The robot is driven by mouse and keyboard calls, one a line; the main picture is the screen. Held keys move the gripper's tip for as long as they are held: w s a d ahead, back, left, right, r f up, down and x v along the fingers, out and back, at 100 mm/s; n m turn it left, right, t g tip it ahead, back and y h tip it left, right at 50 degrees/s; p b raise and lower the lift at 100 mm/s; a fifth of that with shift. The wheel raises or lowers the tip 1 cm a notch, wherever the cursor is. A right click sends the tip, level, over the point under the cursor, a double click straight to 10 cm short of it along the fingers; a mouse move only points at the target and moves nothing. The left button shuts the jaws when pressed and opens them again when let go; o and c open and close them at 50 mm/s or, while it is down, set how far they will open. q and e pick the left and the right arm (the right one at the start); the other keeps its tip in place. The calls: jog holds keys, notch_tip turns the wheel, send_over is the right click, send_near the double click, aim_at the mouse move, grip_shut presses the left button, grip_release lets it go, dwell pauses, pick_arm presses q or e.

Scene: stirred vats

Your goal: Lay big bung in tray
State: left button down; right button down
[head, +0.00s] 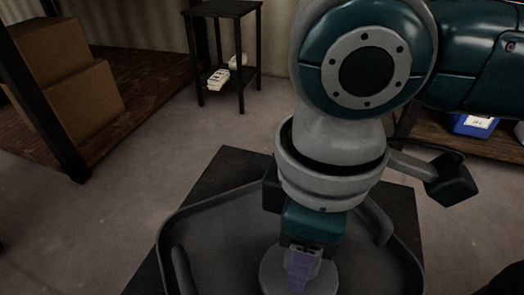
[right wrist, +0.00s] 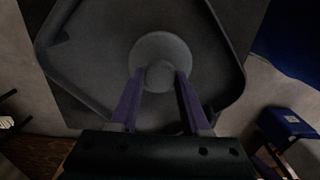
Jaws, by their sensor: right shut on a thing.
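The big bung (head: 325,277) is a grey round disc with a knob on top. It shows at the bottom of the head view and in the middle of the right wrist view (right wrist: 161,47). My right gripper (head: 300,270) has its purple fingers shut on the knob, seen from above in the right wrist view (right wrist: 160,82). The grey tray (head: 215,213) has a raised rim and lies below and around the bung. I cannot tell whether the bung touches the tray floor. My left gripper is not in view.
The tray sits on a dark square top (head: 235,168). Cardboard boxes (head: 65,85) stand on a wooden shelf at left. A small black stand (head: 223,50) is at the back. A blue bin (head: 474,125) sits on a shelf at right.

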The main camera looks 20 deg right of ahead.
jog(key=shift+f, duration=0.15)
jog(key=shift+c, duration=1.8)
grip_release()
notch_tip(320, 180, up, 12)
jog(key=p, duration=0.4)
jog(key=s+a+f+m+t+y, duration=0.2)
jog(key=s+a+y, duration=0.15)
jog(key=a, duration=0.25)
jog(key=s+d+f+m+h, duration=0.1)
jog(key=s+d+f+m, duration=0.1)
jog(key=d, duration=0.5)
jog(key=s+d+f+m+t+h, duration=0.1)
jog(key=s+d+f+m+h, duration=0.1)
jog(key=d+m, duration=0.3)
jog(key=s+d, duration=0.1)
jog(key=d, duration=0.2)
jog(key=shift+s+f+t, duration=0.3)
jog(key=shift+s, duration=0.1)
